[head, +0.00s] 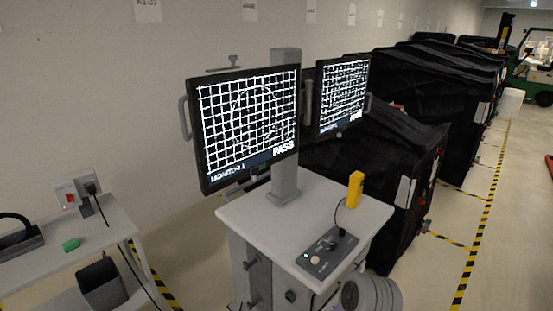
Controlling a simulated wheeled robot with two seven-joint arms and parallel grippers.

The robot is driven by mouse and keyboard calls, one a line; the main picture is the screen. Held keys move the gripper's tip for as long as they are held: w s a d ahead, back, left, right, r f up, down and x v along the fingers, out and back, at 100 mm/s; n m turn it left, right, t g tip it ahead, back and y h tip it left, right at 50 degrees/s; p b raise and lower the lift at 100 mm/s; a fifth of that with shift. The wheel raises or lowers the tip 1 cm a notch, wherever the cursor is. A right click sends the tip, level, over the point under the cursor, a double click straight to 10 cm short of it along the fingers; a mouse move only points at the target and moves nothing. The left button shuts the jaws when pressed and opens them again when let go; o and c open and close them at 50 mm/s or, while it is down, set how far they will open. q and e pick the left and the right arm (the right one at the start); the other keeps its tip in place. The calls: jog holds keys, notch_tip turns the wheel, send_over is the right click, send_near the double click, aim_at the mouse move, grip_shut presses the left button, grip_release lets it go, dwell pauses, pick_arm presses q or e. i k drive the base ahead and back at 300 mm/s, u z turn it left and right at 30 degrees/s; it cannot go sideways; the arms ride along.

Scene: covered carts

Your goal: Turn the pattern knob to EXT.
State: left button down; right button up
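A dark control box (327,252) with small knobs and a lit green button lies on the light grey top of a cart (257,219). The knobs are too small to read, so I cannot tell which is the pattern knob or where it points. Neither gripper is in view.
A yellow upright object (355,189) stands on the cart beside the control box, with a cable near it. Black covered carts (385,150) line the right side. A white side table (75,245) with a green block (71,244) is at left.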

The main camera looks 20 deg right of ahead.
aim_at(334, 244)
jog(key=k, duration=1.3)
jog(key=z, duration=0.8)
jog(key=i, duration=1.55)
jog(key=u, duration=0.35)
